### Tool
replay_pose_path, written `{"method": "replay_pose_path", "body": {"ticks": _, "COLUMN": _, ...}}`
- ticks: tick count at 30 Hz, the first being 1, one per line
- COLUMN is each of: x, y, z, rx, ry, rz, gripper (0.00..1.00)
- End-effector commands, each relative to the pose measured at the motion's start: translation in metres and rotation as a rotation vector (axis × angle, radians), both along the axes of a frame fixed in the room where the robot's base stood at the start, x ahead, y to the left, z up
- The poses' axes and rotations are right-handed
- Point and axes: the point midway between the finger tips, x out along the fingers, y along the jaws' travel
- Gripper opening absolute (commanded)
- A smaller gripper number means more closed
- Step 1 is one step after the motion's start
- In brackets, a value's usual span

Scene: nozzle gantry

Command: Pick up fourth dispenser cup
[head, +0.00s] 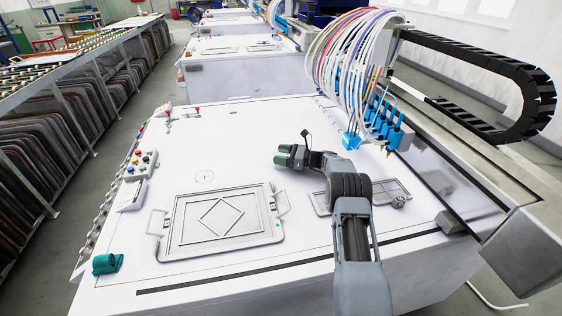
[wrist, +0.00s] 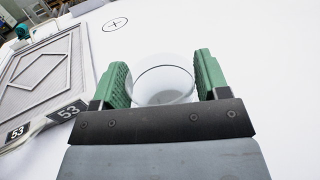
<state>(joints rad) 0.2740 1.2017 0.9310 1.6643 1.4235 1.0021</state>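A clear, whitish round cup (wrist: 164,84) sits between the two green finger pads of my gripper (wrist: 163,78) in the wrist view. The pads meet the cup's left and right sides with no clear gap. The lower part of the cup is hidden by the dark gripper plate. In the head view my gripper (head: 287,156) is low over the white tabletop, right of the printed cross mark. The cup cannot be made out there against the white surface, and whether it touches the table cannot be told.
A framed tray with a diamond pattern (head: 181,238) lies left of my arm; a smaller grey tray (head: 320,204) lies partly behind it. Blue nozzles (head: 393,137) with hoses hang from the gantry at right. A button box (head: 140,164) stands at the left edge. The table's middle back is clear.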

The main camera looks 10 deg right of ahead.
Motion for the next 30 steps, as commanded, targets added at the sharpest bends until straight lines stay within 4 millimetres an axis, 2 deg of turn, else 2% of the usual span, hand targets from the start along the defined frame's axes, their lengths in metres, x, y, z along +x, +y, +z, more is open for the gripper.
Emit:
{"method": "replay_pose_path", "body": {"ticks": 1, "x": 0.000, "y": 0.000, "z": 0.000, "rx": 0.000, "ry": 0.000, "rz": 0.000, "gripper": 0.63}}
{"method": "replay_pose_path", "body": {"ticks": 8, "x": 0.000, "y": 0.000, "z": 0.000, "rx": 0.000, "ry": 0.000, "rz": 0.000, "gripper": 0.41}}
{"method": "replay_pose_path", "body": {"ticks": 17, "x": 0.000, "y": 0.000, "z": 0.006, "rx": 0.000, "ry": -0.002, "rz": 0.000, "gripper": 0.41}}
{"method": "replay_pose_path", "body": {"ticks": 30, "x": 0.000, "y": 0.000, "z": 0.079, "rx": -0.001, "ry": -0.004, "rz": -0.001, "gripper": 0.41}}
